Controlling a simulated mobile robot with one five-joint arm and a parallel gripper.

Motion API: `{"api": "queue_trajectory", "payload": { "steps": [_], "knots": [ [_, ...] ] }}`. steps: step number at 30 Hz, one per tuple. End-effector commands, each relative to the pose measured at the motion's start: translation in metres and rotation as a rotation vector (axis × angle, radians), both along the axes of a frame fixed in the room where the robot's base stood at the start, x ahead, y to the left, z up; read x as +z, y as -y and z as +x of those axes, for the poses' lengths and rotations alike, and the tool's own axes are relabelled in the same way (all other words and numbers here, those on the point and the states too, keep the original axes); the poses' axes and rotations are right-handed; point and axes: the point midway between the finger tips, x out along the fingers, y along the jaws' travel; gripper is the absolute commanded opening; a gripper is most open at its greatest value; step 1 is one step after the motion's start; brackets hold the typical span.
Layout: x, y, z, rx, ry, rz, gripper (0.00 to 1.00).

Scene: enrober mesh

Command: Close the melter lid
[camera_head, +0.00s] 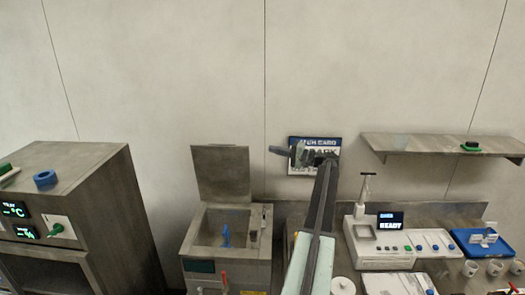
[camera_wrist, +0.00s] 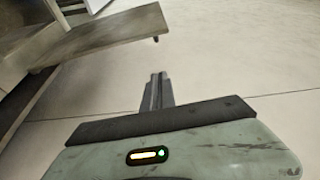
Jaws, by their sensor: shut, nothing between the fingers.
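The melter (camera_head: 228,273) is a grey metal box at the lower centre in the head view. Its lid (camera_head: 221,172) is a flat grey plate standing upright at the back edge, so the melter is open. A blue piece (camera_head: 226,236) shows inside the opening. My gripper (camera_head: 275,150) is raised right of the lid, in front of the wall sign, pointing left and apart from the lid. In the wrist view my gripper's fingers (camera_wrist: 157,90) are together and empty. The lid is not clearly visible in the wrist view.
A tall grey cabinet (camera_head: 80,200) with green displays stands left. A white machine reading READY (camera_head: 385,255) and a blue tray (camera_head: 465,246) are on the right. A wall shelf (camera_head: 430,145) hangs above them. The wall above the lid is clear.

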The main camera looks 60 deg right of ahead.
Motion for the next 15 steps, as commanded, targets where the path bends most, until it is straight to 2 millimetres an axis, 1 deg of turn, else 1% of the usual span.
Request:
{"api": "queue_trajectory", "payload": {
  "steps": [3,12,13,15],
  "knots": [
    [0.001,-0.008,0.026,0.006,-0.001,0.0,0.0],
    [0.004,-0.024,0.093,0.01,-0.002,-0.001,0.0],
    [0.003,-0.029,0.092,0.009,-0.002,-0.001,0.0],
    [0.0,-0.042,0.082,0.008,-0.002,-0.001,0.0]
  ]
}}
